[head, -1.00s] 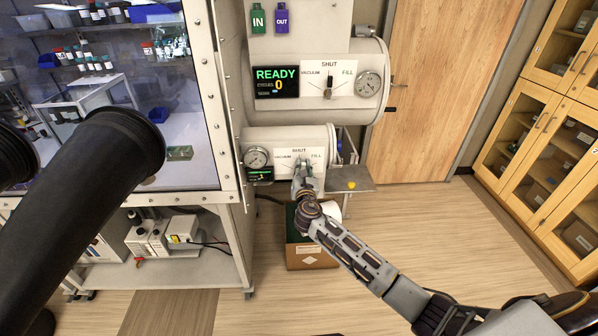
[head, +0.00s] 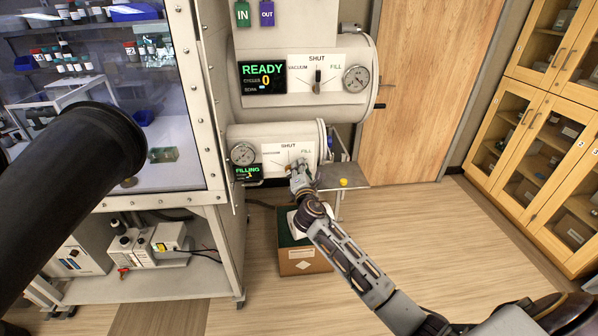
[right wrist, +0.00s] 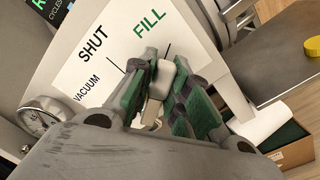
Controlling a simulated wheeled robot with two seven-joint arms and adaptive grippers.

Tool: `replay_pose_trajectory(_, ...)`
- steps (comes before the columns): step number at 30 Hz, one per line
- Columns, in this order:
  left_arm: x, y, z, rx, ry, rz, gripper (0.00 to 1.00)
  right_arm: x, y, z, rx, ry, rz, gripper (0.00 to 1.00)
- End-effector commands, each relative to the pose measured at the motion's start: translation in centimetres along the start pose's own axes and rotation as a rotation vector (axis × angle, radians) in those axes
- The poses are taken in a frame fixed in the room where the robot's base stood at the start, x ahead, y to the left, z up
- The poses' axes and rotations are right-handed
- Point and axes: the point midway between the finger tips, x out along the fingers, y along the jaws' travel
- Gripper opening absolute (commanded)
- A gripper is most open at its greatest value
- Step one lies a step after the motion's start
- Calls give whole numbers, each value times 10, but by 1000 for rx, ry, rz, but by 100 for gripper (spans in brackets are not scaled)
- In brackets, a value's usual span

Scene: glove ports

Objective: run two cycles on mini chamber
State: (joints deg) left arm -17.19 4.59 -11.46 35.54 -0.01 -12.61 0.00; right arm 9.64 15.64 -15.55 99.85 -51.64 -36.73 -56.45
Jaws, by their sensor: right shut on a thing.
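The mini chamber (head: 250,132) is the lower, smaller white cylinder on the side of the glove box. Its small screen (head: 248,172) reads FILLING in green; the cycle count is too small to read. Its gauge (head: 243,154) is left of a white panel (head: 275,160) marked VACUUM, SHUT and FILL. My right gripper (head: 301,172) is at this panel. In the right wrist view its green pads (right wrist: 160,90) are shut on the pale valve handle (right wrist: 159,80), which leans toward FILL. My left gripper is not in view.
The larger chamber (head: 350,100) above shows READY and 0, its handle (head: 318,76) upright at SHUT. A cardboard box (head: 304,262) stands below. The floor at right is clear.

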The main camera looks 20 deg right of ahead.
Motion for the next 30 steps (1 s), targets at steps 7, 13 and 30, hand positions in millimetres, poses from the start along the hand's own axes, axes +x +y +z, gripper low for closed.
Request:
replay_pose_trajectory(7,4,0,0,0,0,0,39,0,-4,-2,46,2,-4,0)
replay_pose_trajectory(13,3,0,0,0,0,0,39,0,-4,-2,48,3,-4,0)
replay_pose_trajectory(30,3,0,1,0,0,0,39,0,-3,0,45,1,-2,39)
